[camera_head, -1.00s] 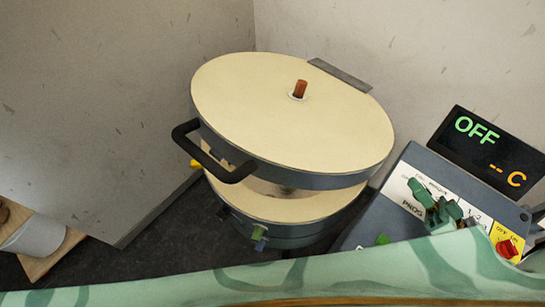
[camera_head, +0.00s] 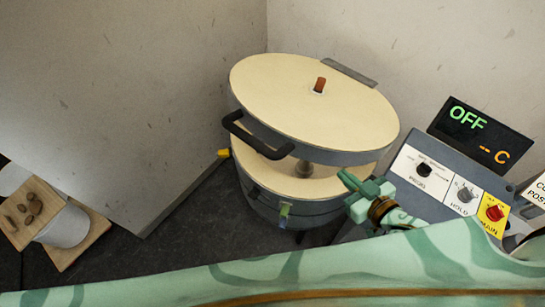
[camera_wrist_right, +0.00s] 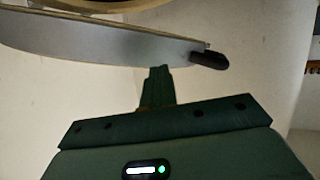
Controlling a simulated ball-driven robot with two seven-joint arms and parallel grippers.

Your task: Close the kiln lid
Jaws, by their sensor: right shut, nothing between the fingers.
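The kiln (camera_head: 305,210) is a round grey drum standing in the corner. Its lid (camera_head: 285,100) has a cream top, a grey rim and an orange-brown plug. It is partly open and tilted, with a gap at the front showing the pale interior. The black handle (camera_head: 250,138) sticks out from the lid's front left. My green right gripper (camera_head: 347,180) is shut and empty beside the kiln's right side, near the lid's lower edge. In the right wrist view, its fingers (camera_wrist_right: 158,80) point toward the grey lid rim (camera_wrist_right: 100,42); I cannot tell whether they touch. My left gripper is out of view.
A control panel (camera_head: 440,165) with knobs and a red switch stands right of the kiln, under a display (camera_head: 485,133) reading OFF. Walls close in behind. A wooden board (camera_head: 30,212) with small brown lumps rests on a white pot at the left. Dark floor lies between.

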